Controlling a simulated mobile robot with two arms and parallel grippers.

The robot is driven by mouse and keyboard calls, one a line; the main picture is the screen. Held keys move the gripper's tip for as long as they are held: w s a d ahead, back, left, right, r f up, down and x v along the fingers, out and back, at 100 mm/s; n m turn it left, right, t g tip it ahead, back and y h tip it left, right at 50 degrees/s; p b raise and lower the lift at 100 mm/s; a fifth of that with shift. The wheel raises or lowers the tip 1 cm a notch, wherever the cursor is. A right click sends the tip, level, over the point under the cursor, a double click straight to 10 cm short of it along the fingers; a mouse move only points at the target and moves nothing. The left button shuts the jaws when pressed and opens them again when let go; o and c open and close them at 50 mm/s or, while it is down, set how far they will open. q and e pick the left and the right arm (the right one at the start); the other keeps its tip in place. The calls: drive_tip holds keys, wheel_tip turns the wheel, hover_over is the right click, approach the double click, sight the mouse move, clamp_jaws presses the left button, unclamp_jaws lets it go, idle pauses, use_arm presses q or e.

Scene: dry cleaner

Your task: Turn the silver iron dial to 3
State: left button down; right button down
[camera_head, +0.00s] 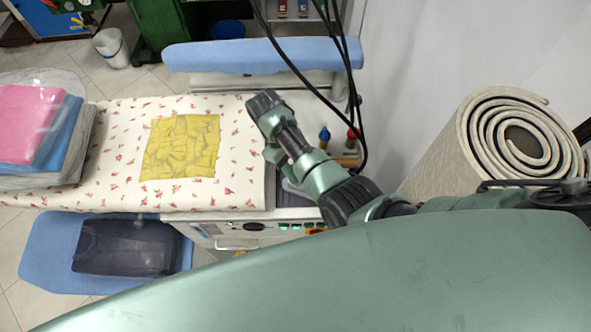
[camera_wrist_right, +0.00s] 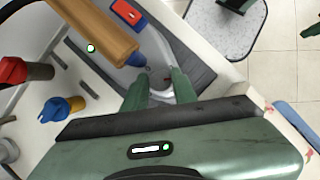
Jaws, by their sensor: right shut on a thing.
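In the right wrist view the silver iron (camera_wrist_right: 153,48) lies on a dark grey pad, with a wooden handle (camera_wrist_right: 95,28) along its upper side. Its round grey dial (camera_wrist_right: 159,83), with a small red mark, sits between the fingertips of my right gripper (camera_wrist_right: 159,86). The gripper is shut on the dial, one finger on each side. The number that the dial points to cannot be read. In the head view my right arm covers most of the iron and the gripper. My left gripper is in neither view.
The flowered ironing board (camera_head: 105,145) holds a crumpled yellow cloth (camera_head: 181,147) and bagged folded clothes (camera_head: 35,125). Black cables hang above. A rolled mat (camera_head: 440,160) stands at right.

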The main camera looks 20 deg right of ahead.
drive_tip(key=shift+w+m, duration=0.1)
drive_tip(key=shift+m, duration=0.6)
drive_tip(key=c, duration=1.1)
unclamp_jaws()
drive_tip(key=shift+c, duration=0.2)
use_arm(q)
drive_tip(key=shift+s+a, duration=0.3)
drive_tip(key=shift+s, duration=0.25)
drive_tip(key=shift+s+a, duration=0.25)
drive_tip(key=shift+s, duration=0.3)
use_arm(e)
drive_tip(key=v, duration=0.7)
drive_tip(key=shift+w+r, duration=0.15)
drive_tip(key=shift+r, duration=0.3)
drive_tip(key=shift+d, duration=0.1)
